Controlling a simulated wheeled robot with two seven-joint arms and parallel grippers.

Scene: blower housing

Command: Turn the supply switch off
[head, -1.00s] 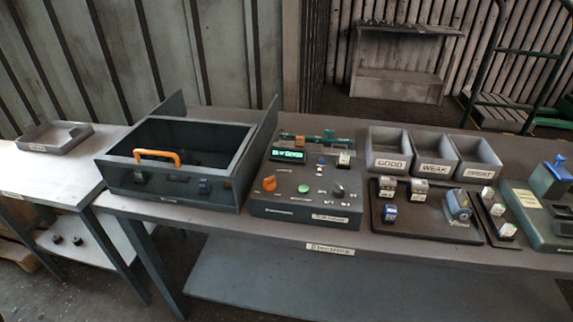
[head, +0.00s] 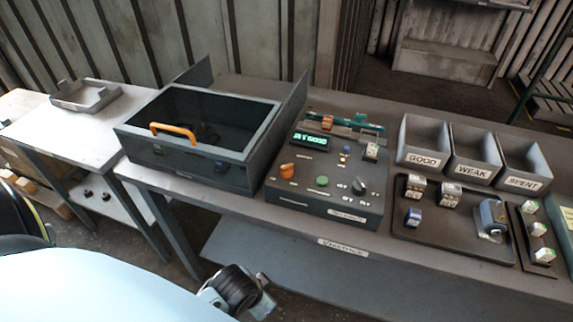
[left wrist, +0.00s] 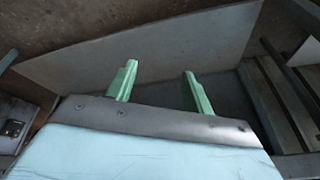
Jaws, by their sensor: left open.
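The grey test unit (head: 345,200) stands on the bench in the head view, with a lit green display (head: 312,140) reading "GOOD". Its sloped panel carries an orange knob (head: 288,170), a green button (head: 322,181) and a dark rotary knob (head: 359,186). I cannot read which control is labelled as the supply switch. My left gripper (left wrist: 160,82) shows in the left wrist view, its two green fingers apart with nothing between them. It points at grey flat surfaces, away from the panel. Its fingers do not show in the head view. My right gripper is out of view.
An open box with an orange handle (head: 174,132) stands left of the unit. Bins marked GOOD (head: 423,159), WEAK (head: 473,170) and SPENT (head: 523,182) stand to the right, behind a dark tray (head: 440,244) with small parts. A lower shelf (head: 300,265) lies under the bench.

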